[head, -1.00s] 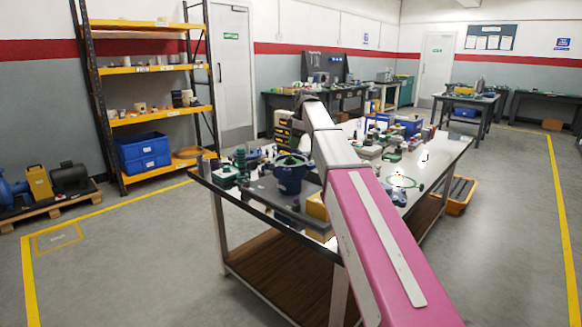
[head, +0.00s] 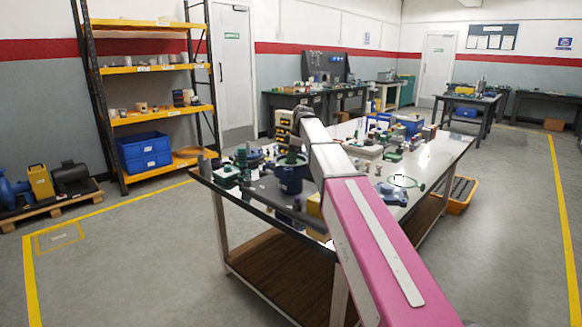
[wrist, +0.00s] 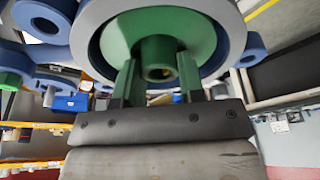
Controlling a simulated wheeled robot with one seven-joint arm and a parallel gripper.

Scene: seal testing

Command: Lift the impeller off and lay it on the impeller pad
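The green impeller (wrist: 205,28) fills the top middle of the wrist view, its round hub (wrist: 160,50) facing me. It sits inside the ring of a blue pump casing (wrist: 236,30). The casing (head: 290,183) stands on the near left end of the bench in the head view. My gripper (wrist: 160,68) has a green finger on each side of the hub, close to it; I see no clear grip. In the head view my gripper (head: 294,157) is over the casing and hides most of the impeller. I cannot pick out the impeller pad with certainty.
The bench (head: 440,158) holds many small parts, with a green ring (head: 404,181) right of my arm. A yellow block (head: 314,205) stands close to the casing. An orange tray (head: 458,197) is on the floor. Shelving (head: 150,118) stands at the left.

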